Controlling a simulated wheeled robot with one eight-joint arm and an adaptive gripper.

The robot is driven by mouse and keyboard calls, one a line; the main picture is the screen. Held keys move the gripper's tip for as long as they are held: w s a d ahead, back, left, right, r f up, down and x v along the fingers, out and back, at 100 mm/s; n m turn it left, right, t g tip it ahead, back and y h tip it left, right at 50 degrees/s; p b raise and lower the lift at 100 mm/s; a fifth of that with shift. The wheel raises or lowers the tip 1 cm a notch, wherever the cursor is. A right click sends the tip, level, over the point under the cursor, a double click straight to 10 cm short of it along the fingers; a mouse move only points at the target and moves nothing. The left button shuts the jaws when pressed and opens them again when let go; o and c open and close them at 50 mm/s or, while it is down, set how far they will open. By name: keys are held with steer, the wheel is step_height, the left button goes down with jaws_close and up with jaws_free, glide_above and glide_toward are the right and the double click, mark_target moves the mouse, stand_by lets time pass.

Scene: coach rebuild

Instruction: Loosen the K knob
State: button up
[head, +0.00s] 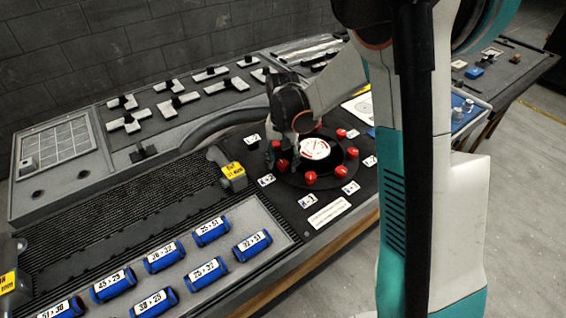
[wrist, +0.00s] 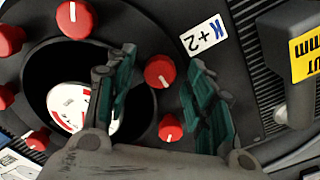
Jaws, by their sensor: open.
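The K knob (wrist: 160,72) is a red round knob with a white pointer line, beside a white "K+2" label (wrist: 204,35) in the wrist view. My gripper (wrist: 163,60) is open, with one green-padded finger on each side of this knob; I cannot tell whether either touches it. In the head view my gripper (head: 288,165) points down at the left side of the black dial plate, by a red knob (head: 282,165) that it partly hides. The matching white label (head: 267,180) lies just below it.
Other red knobs (wrist: 75,20) ring the white centre disc (head: 314,149); one red knob (wrist: 170,128) sits close below the K knob. A yellow-labelled block (head: 233,172) stands near the label. Blue labelled cylinders (head: 211,231) fill the front tray.

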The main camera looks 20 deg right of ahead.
steer(key=shift+f, duration=0.15)
steer(key=c, duration=1.1)
